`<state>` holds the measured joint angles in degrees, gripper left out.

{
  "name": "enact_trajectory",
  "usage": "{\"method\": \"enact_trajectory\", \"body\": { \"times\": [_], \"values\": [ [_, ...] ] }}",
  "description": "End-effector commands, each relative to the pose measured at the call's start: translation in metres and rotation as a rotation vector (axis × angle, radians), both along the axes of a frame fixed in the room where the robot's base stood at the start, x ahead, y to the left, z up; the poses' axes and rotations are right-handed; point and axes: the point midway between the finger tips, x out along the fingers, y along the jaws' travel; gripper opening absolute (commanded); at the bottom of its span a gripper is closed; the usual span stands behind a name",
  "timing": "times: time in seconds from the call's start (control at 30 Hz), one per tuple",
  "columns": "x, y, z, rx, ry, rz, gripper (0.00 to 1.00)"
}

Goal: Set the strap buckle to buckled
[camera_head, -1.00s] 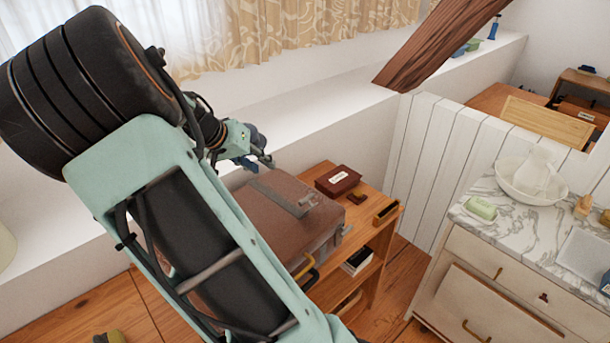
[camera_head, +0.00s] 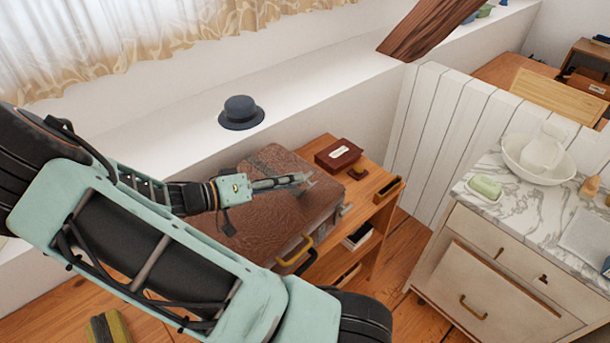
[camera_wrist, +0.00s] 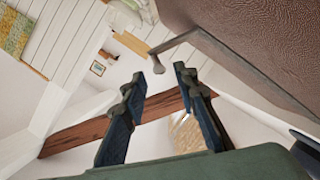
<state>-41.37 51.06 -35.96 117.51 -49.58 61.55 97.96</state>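The brown suitcase (camera_head: 265,220) lies on a wooden shelf unit, with a grey strap piece (camera_head: 306,186) near the right part of its top. My gripper (camera_head: 298,180) is over the suitcase top, with its fingertips close to that strap piece; in this view I cannot tell whether they touch. In the wrist view the two fingers (camera_wrist: 158,80) are apart with nothing gripped between them. A thin grey bent part (camera_wrist: 175,42) sticks out from the suitcase's side (camera_wrist: 250,45) just beyond the fingertips. Whether the buckle is fastened is too small to tell.
A dark red box (camera_head: 338,154) and a small brown item (camera_head: 358,172) sit on the shelf unit (camera_head: 375,185) beside the suitcase. A blue-grey hat (camera_head: 241,112) is on the white ledge behind. A marble-topped dresser (camera_head: 490,205) stands to the right.

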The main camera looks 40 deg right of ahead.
Motion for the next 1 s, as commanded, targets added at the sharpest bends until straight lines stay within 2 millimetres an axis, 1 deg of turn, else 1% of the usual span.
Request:
{"method": "enact_trajectory", "body": {
  "times": [0.03, 0.1, 0.2, 0.3, 0.43, 0.67, 0.9, 1.0],
  "values": [
    [-0.002, -0.01, -0.001, -0.001, 0.003, -0.003, 0.27],
    [-0.004, -0.022, -0.004, 0.0, 0.003, -0.004, 0.27],
    [-0.005, -0.034, -0.008, 0.0, 0.001, -0.001, 0.27],
    [-0.006, -0.042, -0.01, 0.0, 0.0, -0.001, 0.27],
    [-0.006, -0.046, -0.012, 0.001, 0.001, 0.001, 0.27],
    [-0.006, -0.046, -0.012, 0.001, 0.0, 0.0, 0.27],
    [-0.006, -0.046, -0.012, 0.002, 0.0, 0.0, 0.01],
    [-0.006, -0.046, -0.012, 0.002, 0.0, 0.0, 0.0]
  ]
}}
